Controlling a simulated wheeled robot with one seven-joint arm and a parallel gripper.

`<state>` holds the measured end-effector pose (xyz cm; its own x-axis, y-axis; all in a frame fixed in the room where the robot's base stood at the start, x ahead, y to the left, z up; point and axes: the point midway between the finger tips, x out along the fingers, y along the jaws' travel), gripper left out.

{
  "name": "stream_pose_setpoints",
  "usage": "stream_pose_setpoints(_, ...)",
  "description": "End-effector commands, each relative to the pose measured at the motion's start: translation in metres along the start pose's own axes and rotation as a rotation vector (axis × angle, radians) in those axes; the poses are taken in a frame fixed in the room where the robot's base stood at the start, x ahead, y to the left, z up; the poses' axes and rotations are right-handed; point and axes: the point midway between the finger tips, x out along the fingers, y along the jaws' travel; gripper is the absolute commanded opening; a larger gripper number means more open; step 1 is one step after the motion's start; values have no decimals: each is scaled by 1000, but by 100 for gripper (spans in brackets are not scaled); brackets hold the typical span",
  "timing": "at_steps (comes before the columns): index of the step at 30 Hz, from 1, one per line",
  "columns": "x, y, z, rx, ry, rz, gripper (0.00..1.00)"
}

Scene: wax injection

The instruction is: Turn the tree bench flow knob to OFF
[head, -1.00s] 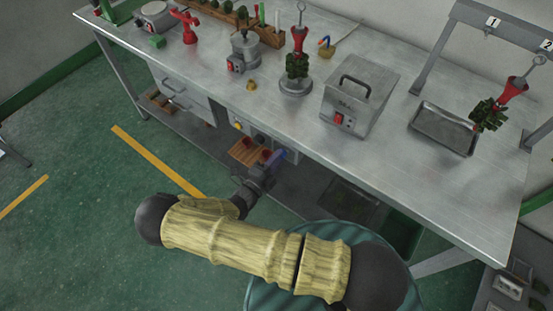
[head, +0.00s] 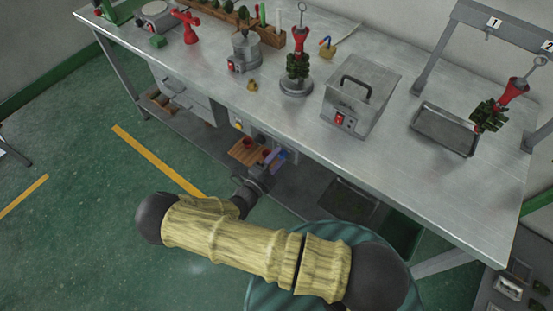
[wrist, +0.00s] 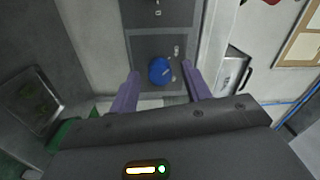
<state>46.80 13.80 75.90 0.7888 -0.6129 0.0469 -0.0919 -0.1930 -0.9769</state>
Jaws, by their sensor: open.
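A round blue knob (wrist: 160,70) sits on a dark grey panel (wrist: 150,47) in the wrist view, with small pale marks at its right. A faint light line shows on the knob; I cannot read its setting. My gripper (wrist: 160,76) is open, with one purple finger on each side of the knob in the picture. I cannot tell whether the fingers reach around it; no contact shows. In the head view my gripper (head: 273,158) is under the bench's front edge, and the blue knob cannot be made out there.
The steel bench (head: 300,100) overhangs the panel area. A yellow knob (head: 238,125) is left of my gripper, above a wooden tray (head: 243,152) with red items. A grey heater box (head: 360,100) and a shallow tray (head: 445,130) stand on top. The floor at left is open.

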Motion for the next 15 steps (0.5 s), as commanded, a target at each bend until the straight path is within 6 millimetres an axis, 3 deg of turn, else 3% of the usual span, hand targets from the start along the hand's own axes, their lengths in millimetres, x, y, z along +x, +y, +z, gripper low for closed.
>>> stream_pose_setpoints(7, -21, 1, 1, 1, -2, 1, 48)
stream_pose_setpoints(15, -73, 2, 1, 1, -4, 2, 48)
